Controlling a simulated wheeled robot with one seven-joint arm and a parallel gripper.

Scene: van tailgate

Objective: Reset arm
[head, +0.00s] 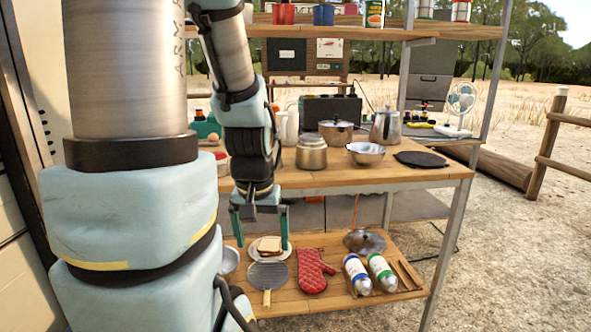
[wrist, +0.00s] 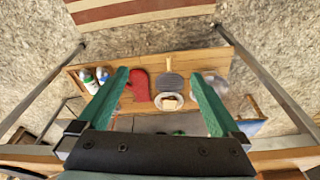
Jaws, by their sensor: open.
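My gripper (head: 260,226) hangs from my arm in front of the wooden shelving, pointing down over the lower shelf. Its two green fingers are spread apart with nothing between them. In the wrist view my gripper (wrist: 167,102) is also open, and the lower shelf shows below it. A plate (head: 285,254) with a sandwich (head: 270,246) on it lies behind the fingers in the head view. The fingers appear apart from the plate; the exact gap is hard to tell.
The lower shelf holds a spatula (head: 268,275), red oven mitt (head: 314,270), pot lid (head: 365,241) and two bottles, one blue-labelled (head: 357,273), one green-labelled (head: 382,271). The worktop (head: 420,178) above carries a pot (head: 336,133), metal bowl (head: 366,154) and kettle (head: 386,127). Open ground lies right.

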